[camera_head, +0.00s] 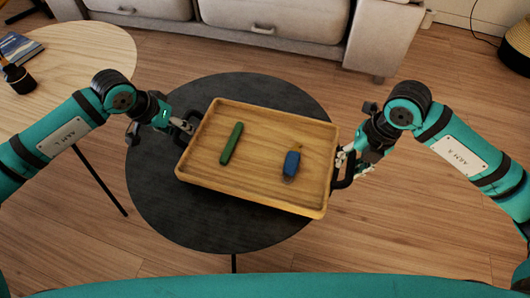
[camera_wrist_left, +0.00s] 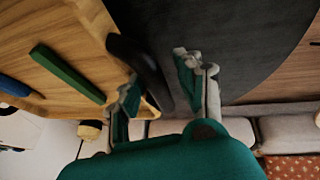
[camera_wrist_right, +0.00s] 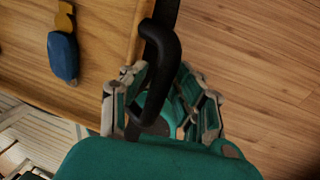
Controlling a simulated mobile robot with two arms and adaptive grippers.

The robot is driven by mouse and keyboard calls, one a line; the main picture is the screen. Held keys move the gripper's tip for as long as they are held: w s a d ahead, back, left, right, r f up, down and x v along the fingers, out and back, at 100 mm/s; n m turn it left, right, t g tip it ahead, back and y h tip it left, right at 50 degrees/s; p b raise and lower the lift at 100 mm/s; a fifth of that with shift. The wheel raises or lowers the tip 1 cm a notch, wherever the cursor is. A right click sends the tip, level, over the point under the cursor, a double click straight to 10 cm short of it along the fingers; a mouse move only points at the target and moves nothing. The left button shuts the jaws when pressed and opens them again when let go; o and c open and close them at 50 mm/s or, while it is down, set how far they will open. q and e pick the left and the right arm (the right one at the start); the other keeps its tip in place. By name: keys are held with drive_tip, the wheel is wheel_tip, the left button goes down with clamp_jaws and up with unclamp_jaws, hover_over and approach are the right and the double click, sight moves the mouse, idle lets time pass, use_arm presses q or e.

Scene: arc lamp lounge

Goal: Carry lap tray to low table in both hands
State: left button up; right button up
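The wooden lap tray (camera_head: 225,175) lies level over the dark round low table (camera_head: 150,200), with its right end past the table's edge. I cannot tell whether it touches the top. It carries a green bar (camera_head: 231,143) and a blue object with a yellow end (camera_head: 291,163). My left gripper (camera_head: 188,128) is open at the tray's left black handle, which shows between the spread fingers in the left wrist view (camera_wrist_left: 140,62). My right gripper (camera_head: 345,160) is open, its fingers either side of the right black handle (camera_wrist_right: 165,50). Neither visibly clamps.
A light wooden table (camera_head: 80,60) with a book (camera_head: 18,47) and a dark bottle (camera_head: 18,78) stands at the left. A pale sofa (camera_head: 270,25) stands behind. A woven basket (camera_head: 517,42) is at the far right. Wooden floor is clear right of the dark table.

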drive_tip(key=shift+r, duration=0.2)
use_arm(q)
drive_tip(key=v, duration=1.2)
use_arm(e)
wheel_tip(320, 180, up, 12)
drive_tip(key=d, duration=0.2)
drive_tip(key=shift+s+f, duration=0.25)
drive_tip(key=shift+s, duration=0.1)
use_arm(q)
drive_tip(key=shift+f, duration=0.1)
use_arm(e)
drive_tip(key=shift+d, duration=0.1)
